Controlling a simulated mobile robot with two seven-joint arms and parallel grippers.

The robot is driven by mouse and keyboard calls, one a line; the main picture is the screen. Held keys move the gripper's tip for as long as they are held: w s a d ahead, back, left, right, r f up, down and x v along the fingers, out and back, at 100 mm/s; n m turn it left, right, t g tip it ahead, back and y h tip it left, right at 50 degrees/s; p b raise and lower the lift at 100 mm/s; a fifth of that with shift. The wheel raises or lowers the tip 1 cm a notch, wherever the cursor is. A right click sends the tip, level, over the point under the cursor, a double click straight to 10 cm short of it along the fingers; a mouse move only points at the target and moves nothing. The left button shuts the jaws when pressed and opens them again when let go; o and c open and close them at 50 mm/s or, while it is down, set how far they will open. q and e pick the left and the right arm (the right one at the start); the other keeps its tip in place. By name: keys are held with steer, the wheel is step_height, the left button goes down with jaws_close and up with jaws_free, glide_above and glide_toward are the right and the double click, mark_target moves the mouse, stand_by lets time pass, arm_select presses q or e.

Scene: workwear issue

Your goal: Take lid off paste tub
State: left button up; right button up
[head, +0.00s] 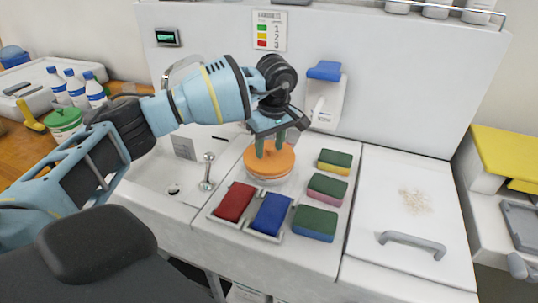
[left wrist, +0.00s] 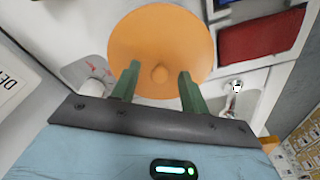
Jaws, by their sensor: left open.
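The paste tub (head: 268,180) stands on the white counter right of the sink, with its round orange lid (head: 280,164) on top. My right gripper is not in view.
Red (head: 234,202) and blue (head: 271,214) cloths lie in trays in front of the tub. Several sponges, one of them green and blue (head: 315,222), lie to its right. A tap (head: 207,172) stands left. A dispenser (head: 324,100) hangs behind. The right counter has a handle (head: 412,243) and scattered crumbs (head: 415,201).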

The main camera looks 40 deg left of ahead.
mark_target(270, 148)
arm_select(q)
steer(key=shift+c, duration=0.3)
jaws_close()
steer(key=shift+r, duration=0.1)
step_height(270, 148, up, 10)
stand_by(0.5)
